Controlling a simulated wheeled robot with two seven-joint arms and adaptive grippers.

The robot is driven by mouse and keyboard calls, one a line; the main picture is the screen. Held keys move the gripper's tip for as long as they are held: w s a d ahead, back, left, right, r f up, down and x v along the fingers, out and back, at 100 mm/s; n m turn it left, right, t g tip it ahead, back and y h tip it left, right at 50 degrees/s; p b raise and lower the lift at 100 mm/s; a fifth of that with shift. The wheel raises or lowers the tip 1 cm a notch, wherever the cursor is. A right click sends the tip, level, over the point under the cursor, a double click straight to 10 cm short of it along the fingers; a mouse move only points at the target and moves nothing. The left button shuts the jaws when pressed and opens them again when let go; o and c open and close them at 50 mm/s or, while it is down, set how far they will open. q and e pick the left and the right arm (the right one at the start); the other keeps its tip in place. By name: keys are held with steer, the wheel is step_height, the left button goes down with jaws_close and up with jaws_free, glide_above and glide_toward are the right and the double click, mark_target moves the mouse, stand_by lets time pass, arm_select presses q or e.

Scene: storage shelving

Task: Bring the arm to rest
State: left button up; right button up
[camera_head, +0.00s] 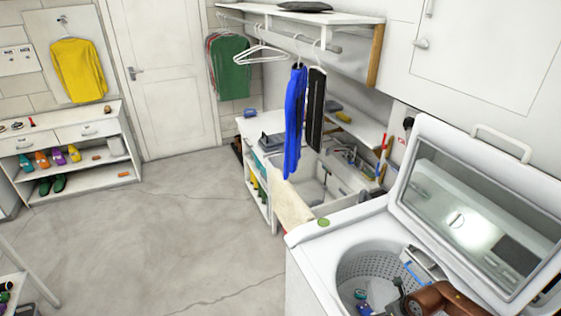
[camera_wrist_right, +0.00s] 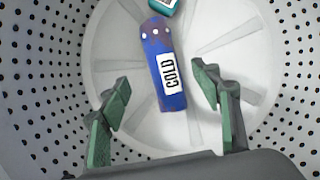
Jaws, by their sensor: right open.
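My right arm (camera_head: 445,298) reaches from the lower right into the open drum of the top-loading washing machine (camera_head: 310,240). In the right wrist view, my right gripper (camera_wrist_right: 160,82) is open and empty, with its green-padded fingers spread inside the drum (camera_wrist_right: 55,70). Part of a teal item (camera_wrist_right: 163,5) lies just past the bottle, cut off by the frame edge. In the head view the arm hides part of the drum. My left gripper is out of view.
The washer's lid (camera_head: 480,215) stands raised behind the drum. The perforated drum wall (camera_head: 365,262) surrounds the right gripper closely. Clothes hang on a rail, including a blue garment (camera_head: 295,120). The floor (camera_head: 180,220) to the left is clear.

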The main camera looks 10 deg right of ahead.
steer(key=b+x, duration=0.1)
steer(key=x, duration=0.4)
steer(key=shift+f, duration=0.7)
steer(key=shift+r, duration=0.45)
steer(key=shift+f, duration=0.1)
